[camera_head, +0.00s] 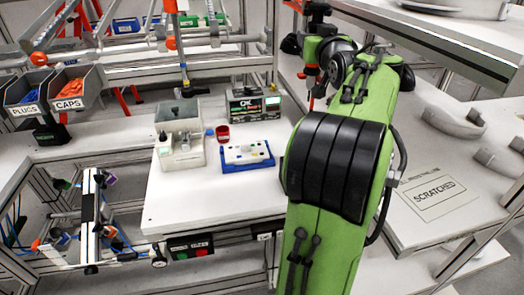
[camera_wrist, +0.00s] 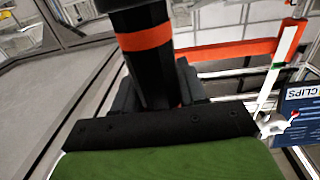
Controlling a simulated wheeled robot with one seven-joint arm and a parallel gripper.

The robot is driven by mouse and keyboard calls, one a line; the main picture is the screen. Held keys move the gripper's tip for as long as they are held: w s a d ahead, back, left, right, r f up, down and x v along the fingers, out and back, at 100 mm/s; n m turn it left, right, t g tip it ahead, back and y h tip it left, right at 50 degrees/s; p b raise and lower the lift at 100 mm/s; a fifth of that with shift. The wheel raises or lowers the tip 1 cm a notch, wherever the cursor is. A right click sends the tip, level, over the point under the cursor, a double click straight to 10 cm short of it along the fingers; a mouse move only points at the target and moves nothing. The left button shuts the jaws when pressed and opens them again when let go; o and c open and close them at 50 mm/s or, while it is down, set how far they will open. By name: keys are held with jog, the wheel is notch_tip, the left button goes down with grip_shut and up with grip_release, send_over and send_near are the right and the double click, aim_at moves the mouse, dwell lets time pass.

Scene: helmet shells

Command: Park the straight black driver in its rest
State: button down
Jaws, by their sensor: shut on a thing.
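The straight black driver (camera_head: 316,47) stands roughly upright at the end of my green arm in the head view, with orange-red bands and a thin tip pointing down. In the wrist view the black driver body (camera_wrist: 150,62) with an orange band rises between the dark fingers of my gripper (camera_wrist: 157,88). My gripper is shut on it. The driver's top is cut off in the wrist view, and its lower end is hidden there by the gripper. I cannot clearly pick out the driver's rest in either view.
A white worktable (camera_head: 215,205) holds a blue tray (camera_head: 248,163), a red cup (camera_head: 223,134), a pale box fixture (camera_head: 180,150) and a dark controller box (camera_head: 253,107). Plugs (camera_head: 27,103) and caps (camera_head: 76,93) bins stand left. A tool (camera_head: 181,60) hangs above. The "SCRATCHED" table (camera_head: 438,195) holds grey curved parts.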

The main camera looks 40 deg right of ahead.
jog(key=shift+a+f, duration=0.1)
grip_release()
dwell(0.6)
jog(key=b+v, duration=0.5)
jog(key=v, duration=0.6)
jog(key=shift+b, duration=0.35)
